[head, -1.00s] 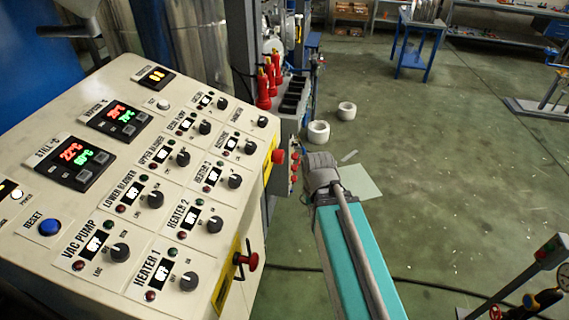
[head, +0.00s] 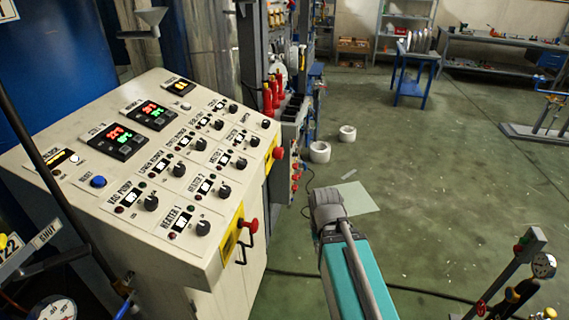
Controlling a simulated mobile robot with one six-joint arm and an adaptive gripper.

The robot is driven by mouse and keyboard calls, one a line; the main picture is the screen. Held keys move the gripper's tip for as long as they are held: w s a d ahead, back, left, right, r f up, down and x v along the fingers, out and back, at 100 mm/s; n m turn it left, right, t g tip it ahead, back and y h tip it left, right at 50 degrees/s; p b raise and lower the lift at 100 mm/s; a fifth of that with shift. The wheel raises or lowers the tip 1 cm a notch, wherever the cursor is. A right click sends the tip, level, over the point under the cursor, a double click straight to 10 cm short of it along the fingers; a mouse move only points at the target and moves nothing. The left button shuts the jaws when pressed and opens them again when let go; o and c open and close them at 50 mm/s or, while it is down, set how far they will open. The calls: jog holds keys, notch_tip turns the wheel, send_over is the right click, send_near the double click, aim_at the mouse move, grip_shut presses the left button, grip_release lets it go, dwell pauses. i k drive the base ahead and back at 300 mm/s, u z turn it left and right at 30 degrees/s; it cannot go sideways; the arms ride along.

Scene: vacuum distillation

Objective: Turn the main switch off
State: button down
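The control panel (head: 150,205) is a cream sloped console at the left, with displays, several black knobs and labelled indicators. On its right side face a red knob (head: 251,225) sits on a yellow plate (head: 231,243). A second red knob (head: 278,153) sits on another yellow plate farther back. Neither has a label I can read, so I cannot tell for certain which one is the main switch. My teal and grey arm link reaches up from the bottom centre, to the right of the panel and apart from it in the picture. My gripper is not visible.
A black bent handle (head: 246,249) shows below the nearer red knob. Gauges and pipes stand at the lower left, and a gauge stand (head: 515,270) at the lower right. White rings (head: 320,152) and a pale sheet (head: 350,197) lie on the floor. Open floor lies to the right.

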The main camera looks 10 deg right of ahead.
aim_at(279, 152)
jog(key=u, duration=0.05)
jog(key=k, duration=0.1)
jog(key=z, duration=0.9)
jog(key=i, duration=0.7)
jog(key=u, duration=1.15)
